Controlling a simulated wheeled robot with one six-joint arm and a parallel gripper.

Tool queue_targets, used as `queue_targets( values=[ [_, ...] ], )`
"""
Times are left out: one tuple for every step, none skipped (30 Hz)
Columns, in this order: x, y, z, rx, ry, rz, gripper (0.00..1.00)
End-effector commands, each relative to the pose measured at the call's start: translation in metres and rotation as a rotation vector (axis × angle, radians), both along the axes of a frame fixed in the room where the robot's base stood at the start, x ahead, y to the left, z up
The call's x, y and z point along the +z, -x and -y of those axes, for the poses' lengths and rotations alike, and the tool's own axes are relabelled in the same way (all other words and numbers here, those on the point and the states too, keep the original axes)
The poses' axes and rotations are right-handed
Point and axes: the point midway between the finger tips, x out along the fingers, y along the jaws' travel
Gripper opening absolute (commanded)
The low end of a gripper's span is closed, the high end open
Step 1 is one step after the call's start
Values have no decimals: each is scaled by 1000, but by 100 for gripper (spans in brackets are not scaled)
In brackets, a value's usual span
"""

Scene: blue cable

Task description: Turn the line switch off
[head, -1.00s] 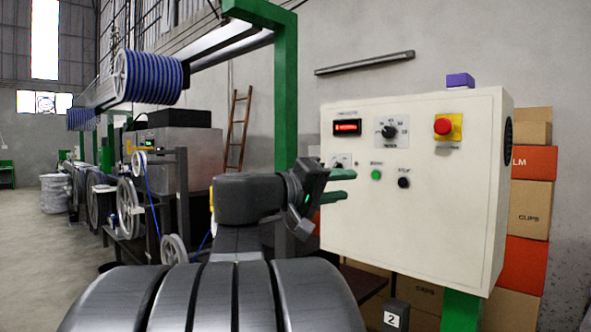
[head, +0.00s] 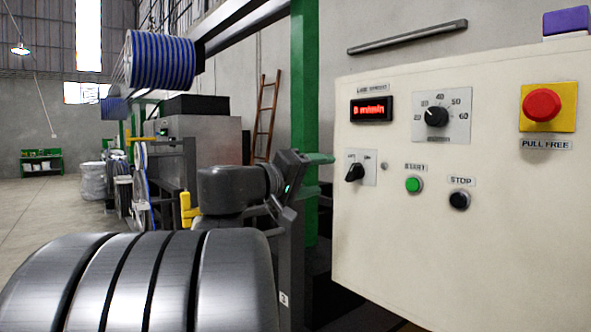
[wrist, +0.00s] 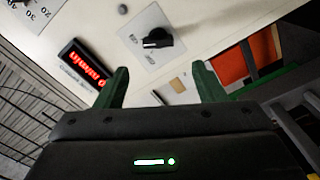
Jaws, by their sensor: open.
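The line switch (head: 355,172) is a black rotary knob on a small pale plate at the left side of the control panel (head: 480,250). It has small labels above it, too small to read surely, and its exact setting is hard to tell. It also shows in the wrist view (wrist: 157,38), beyond the fingertips. My gripper (head: 318,174) is open and empty, left of the panel in the head view. Its green fingers (wrist: 162,76) point toward the panel in the wrist view, apart from the knob.
The panel also carries a red display (head: 371,109) that seems to read 0 m/min, a speed dial (head: 437,116), a green start button (head: 413,184), a black stop button (head: 459,199) and a red emergency button (head: 541,105). A green post (head: 304,100) stands behind my gripper.

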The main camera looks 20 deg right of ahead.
Motion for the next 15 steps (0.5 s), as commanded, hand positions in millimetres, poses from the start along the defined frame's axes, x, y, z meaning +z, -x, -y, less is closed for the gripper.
queue_targets(
  values=[
    [2,-2,9,-5,0,-1,64],
    [2,-4,14,-5,-1,0,64],
    [2,-7,21,-5,0,-1,64],
    [2,-10,26,-5,1,-2,64],
    [2,-11,31,-6,1,-2,64],
    [2,-14,37,-5,1,-1,64],
    [2,-16,42,-5,0,-1,64],
    [2,-18,47,-4,-1,-1,64],
    [2,-21,54,-5,0,-1,64],
    [2,-23,58,-4,-1,-1,64],
    [2,-24,62,-4,0,-1,64],
    [1,-26,67,-4,0,-2,64],
    [2,-29,71,-2,1,-2,64],
    [2,-30,74,-4,1,-1,64],
    [2,-31,78,-4,0,0,64]
  ],
)
